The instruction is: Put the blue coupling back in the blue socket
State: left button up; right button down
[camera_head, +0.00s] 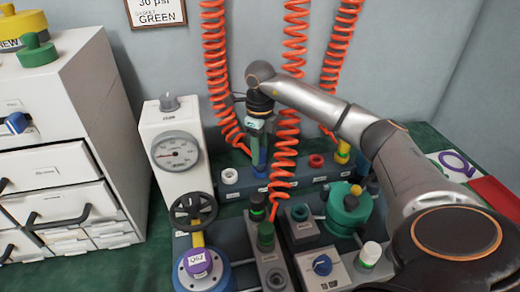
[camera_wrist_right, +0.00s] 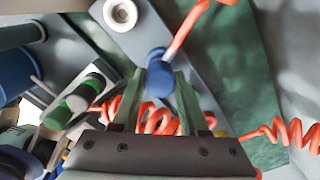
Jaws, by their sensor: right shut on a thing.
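My right gripper (camera_head: 257,128) reaches down over the back rail, with its fingers pointing down. It is shut on the blue coupling (camera_head: 259,153), which hangs roughly upright below it. In the right wrist view the blue coupling (camera_wrist_right: 159,78) shows at the fingertips (camera_wrist_right: 160,92), with an orange hose beside it. The blue socket (camera_head: 261,173) is on the rail directly below the coupling, between the white and red sockets. The fingers and coupling partly hide it, and I cannot tell whether the coupling touches it. My left gripper is not in view.
Orange coiled hoses (camera_head: 285,125) hang close around the gripper. The rail also carries a white ring (camera_head: 230,176), a red socket (camera_head: 316,160) and a yellow coupling (camera_head: 342,152). A gauge stand (camera_head: 175,150) is at left. Valves and a green vessel (camera_head: 348,205) stand in front.

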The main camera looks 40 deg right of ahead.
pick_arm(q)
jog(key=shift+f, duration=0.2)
pick_arm(e)
jog(key=shift+f, duration=0.7)
jog(key=shift+c, duration=1.8)
grip_release()
notch_tip(320, 180, up, 5)
jog(key=shift+r+p, duration=0.2)
jog(key=shift+p, duration=0.45)
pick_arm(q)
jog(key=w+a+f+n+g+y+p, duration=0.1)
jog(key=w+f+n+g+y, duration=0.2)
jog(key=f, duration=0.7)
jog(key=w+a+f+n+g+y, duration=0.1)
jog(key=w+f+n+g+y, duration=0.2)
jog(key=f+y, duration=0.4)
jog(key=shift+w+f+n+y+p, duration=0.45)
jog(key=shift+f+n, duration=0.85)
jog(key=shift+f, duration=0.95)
pick_arm(e)
notch_tip(320, 180, up, 7)
